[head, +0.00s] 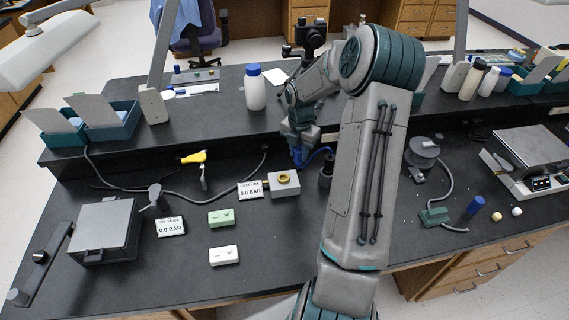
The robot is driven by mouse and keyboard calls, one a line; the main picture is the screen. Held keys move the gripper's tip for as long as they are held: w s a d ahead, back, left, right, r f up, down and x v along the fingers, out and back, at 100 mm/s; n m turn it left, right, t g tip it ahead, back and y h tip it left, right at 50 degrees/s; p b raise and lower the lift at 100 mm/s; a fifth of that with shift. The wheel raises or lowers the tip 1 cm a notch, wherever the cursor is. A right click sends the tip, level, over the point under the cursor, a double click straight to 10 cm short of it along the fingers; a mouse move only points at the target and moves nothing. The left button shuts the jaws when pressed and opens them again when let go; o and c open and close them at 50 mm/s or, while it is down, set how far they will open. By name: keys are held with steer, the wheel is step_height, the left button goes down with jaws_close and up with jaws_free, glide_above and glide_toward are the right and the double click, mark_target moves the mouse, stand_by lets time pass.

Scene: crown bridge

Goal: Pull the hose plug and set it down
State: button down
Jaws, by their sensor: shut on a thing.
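My gripper (300,143) is small in the head view, low over the bench behind the grey block. It is shut on a blue piece (298,157), which I take to be the hose plug; the fingers partly hide it. A blue hose (318,153) curves from there to the right, toward my arm. The grey block (285,190) has a brass ring socket (285,177) on top. The blue piece appears apart from the socket, behind and slightly right of it. A "HOSE LINE" sign (250,189) beside the block reads 0.0 BAR.
A dark upright object (326,175) stands close right of the block, beside my arm. A "POT GAUGE" sign (171,227) and grey box (105,230) stand further left. Bare bench lies between.

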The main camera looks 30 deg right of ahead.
steer(key=s+d+r+p, duration=0.2)
steer(key=d+r+p, duration=0.1)
steer(key=d+r, duration=0.3)
steer(key=shift+d+r, duration=0.25)
steer(key=shift+r, duration=0.9)
